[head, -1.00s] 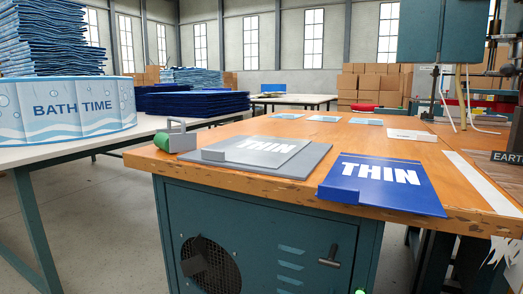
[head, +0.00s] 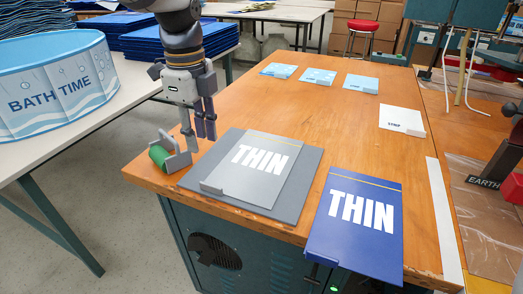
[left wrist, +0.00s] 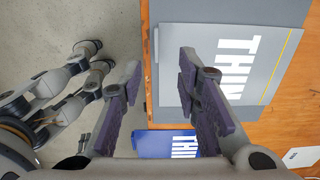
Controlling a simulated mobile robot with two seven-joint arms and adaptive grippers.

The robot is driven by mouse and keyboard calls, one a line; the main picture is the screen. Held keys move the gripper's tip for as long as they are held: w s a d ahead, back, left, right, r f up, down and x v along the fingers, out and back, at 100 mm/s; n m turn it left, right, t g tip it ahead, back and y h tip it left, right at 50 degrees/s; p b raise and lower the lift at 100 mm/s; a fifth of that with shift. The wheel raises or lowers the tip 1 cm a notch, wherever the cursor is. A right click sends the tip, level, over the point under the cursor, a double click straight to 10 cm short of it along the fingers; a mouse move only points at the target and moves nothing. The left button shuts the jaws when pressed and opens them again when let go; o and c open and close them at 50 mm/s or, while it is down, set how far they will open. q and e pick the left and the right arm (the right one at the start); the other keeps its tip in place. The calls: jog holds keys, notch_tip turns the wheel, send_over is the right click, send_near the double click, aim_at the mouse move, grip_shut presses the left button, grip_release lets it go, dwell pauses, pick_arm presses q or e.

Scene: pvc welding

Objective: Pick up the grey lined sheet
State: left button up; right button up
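The grey sheet (head: 255,178) with white "THIN" and a yellow line lies flat on a darker grey board (head: 303,188) at the table's near left. A small tab shows at its near left corner. The sheet also shows in the left wrist view (left wrist: 205,32). My left gripper (head: 198,142) points down beside the board's far left corner, between it and the green roller. Its fingers are apart and empty in the left wrist view (left wrist: 160,60).
A blue "THIN" sheet (head: 340,238) lies to the right, near the front edge. A green roller in a metal bracket (head: 160,156) stands at the left corner. Light-blue sheets (head: 318,76) and a white one (head: 401,120) lie farther back. The middle of the table (head: 340,125) is clear.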

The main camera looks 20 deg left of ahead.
aim_at(206, 183)
pick_arm(q)
jog(key=f, duration=1.2)
jog(key=shift+s+a+f+b, duration=0.15)
jog(key=shift+s+b, duration=0.1)
jog(key=shift+b, duration=0.1)
grip_shut()
